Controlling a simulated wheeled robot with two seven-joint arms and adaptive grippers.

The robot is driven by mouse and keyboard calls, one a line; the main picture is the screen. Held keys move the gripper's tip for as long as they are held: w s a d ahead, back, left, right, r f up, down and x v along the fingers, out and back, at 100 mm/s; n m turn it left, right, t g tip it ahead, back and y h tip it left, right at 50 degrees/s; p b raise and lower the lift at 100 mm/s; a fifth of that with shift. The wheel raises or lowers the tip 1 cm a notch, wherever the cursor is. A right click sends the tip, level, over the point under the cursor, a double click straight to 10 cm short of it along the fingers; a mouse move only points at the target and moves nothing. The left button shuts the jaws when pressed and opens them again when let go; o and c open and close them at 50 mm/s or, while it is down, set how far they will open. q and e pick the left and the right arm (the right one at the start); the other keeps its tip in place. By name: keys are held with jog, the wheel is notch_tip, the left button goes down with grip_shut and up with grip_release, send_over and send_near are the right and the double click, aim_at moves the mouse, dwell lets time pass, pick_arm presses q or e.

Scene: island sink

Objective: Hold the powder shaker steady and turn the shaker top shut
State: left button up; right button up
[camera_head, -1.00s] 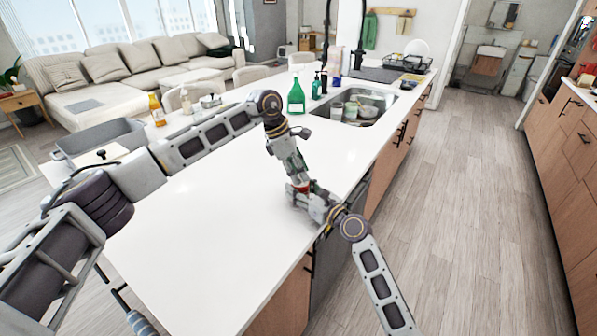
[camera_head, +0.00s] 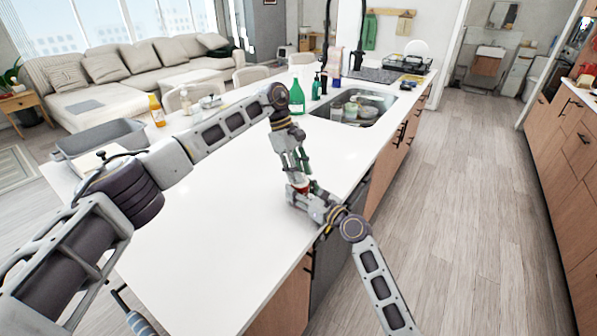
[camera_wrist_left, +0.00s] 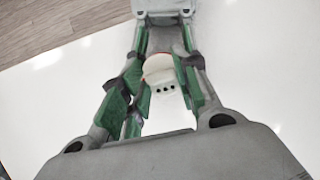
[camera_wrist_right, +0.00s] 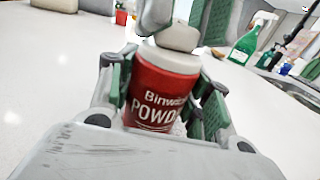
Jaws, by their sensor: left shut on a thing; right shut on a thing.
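The powder shaker (camera_wrist_right: 160,95) is red with white lettering and stands upright over the white counter in the right wrist view. My right gripper (camera_wrist_right: 163,105) is shut around its red body. The pale shaker top (camera_wrist_right: 178,38) sits on the body; its face with dark holes shows in the left wrist view (camera_wrist_left: 160,76). My left gripper (camera_wrist_left: 158,95) comes from above and is shut on the shaker top. In the head view, the shaker (camera_head: 300,186) is a small red patch, mostly hidden between both grippers. I cannot tell how far the top is turned.
The white counter (camera_head: 200,240) around the grippers is clear. A green spray bottle (camera_head: 297,97) and the sink (camera_head: 352,107) lie farther back. A grey bin (camera_head: 100,138) and a yellow-orange bottle (camera_head: 156,110) stand at the left edge.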

pick_arm(q)
jog(key=shift+a+f+m, duration=0.15)
jog(key=shift+f+m, duration=0.15)
jog(key=shift+f, duration=0.1)
pick_arm(e)
jog(key=shift+s+a+r, duration=0.1)
jog(key=shift+a+r, duration=0.05)
jog(key=shift+r, duration=0.15)
pick_arm(q)
jog(key=o, duration=1)
jog(key=shift+w, duration=0.1)
pick_arm(e)
jog(key=shift+f, duration=0.1)
pick_arm(q)
jog(key=shift+r, duration=0.2)
jog(key=shift+r, duration=0.3)
pick_arm(e)
jog(key=shift+f, duration=0.1)
pick_arm(q)
jog(key=shift+w+v, duration=0.15)
jog(key=shift+v, duration=2.65)
jog(key=shift+w+v, duration=0.1)
jog(key=shift+v, duration=2.75)
pick_arm(e)
jog(key=shift+f, duration=0.1)
pick_arm(q)
jog(key=shift+f, duration=0.1)
pick_arm(e)
jog(key=o, duration=1.2)
